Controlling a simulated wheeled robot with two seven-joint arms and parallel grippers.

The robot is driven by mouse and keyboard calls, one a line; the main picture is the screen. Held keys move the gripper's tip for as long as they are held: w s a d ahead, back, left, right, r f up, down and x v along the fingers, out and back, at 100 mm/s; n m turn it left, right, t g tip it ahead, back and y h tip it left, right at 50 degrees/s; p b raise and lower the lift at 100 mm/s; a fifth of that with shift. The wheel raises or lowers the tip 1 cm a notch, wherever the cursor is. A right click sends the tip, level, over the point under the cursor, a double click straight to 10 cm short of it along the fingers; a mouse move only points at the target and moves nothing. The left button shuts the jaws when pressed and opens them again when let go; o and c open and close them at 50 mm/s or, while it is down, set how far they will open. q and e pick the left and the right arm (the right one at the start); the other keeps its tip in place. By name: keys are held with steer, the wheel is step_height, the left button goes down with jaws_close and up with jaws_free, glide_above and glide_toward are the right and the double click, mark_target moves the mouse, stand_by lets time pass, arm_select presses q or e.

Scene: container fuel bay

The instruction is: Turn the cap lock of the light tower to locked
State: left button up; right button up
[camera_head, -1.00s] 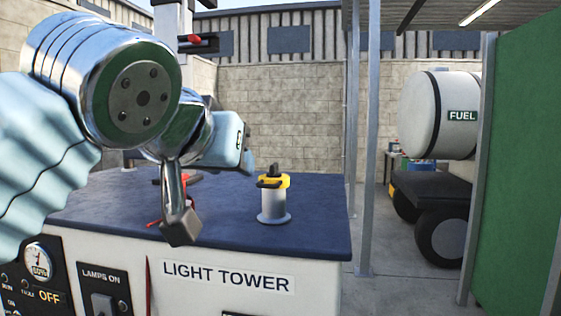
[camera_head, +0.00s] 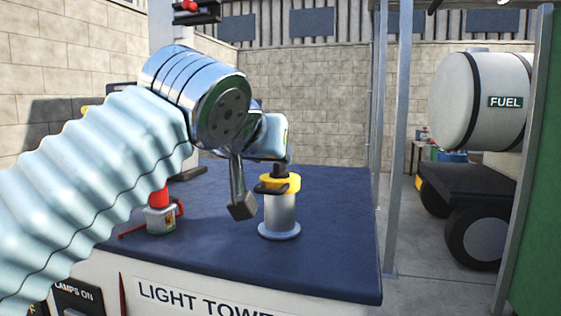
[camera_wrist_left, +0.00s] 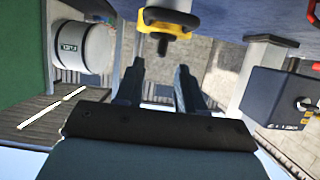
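The cap lock is a yellow collar (camera_head: 291,184) with a dark top and a dark lever (camera_head: 268,188). It sits on a pale filler neck (camera_head: 279,214) standing on the blue top of the light tower (camera_head: 330,265). My left gripper (camera_head: 284,148) is just behind and above the cap in the head view; its fingers are mostly hidden there. In the left wrist view the two dark fingers (camera_wrist_left: 158,76) are apart with nothing between them. The yellow collar (camera_wrist_left: 166,25) lies beyond their tips, apart from them. My right gripper is in neither view.
A mast (camera_head: 172,110) rises behind. Grey posts (camera_head: 398,150) and a green panel (camera_head: 535,190) stand to the right, with a white fuel tank (camera_head: 480,100) beyond. The blue top right of the neck is clear.

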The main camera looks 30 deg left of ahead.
mark_target(280, 168)
arm_select(q)
steer(key=x, duration=0.6)
steer(key=shift+w, duration=0.1)
jaws_close()
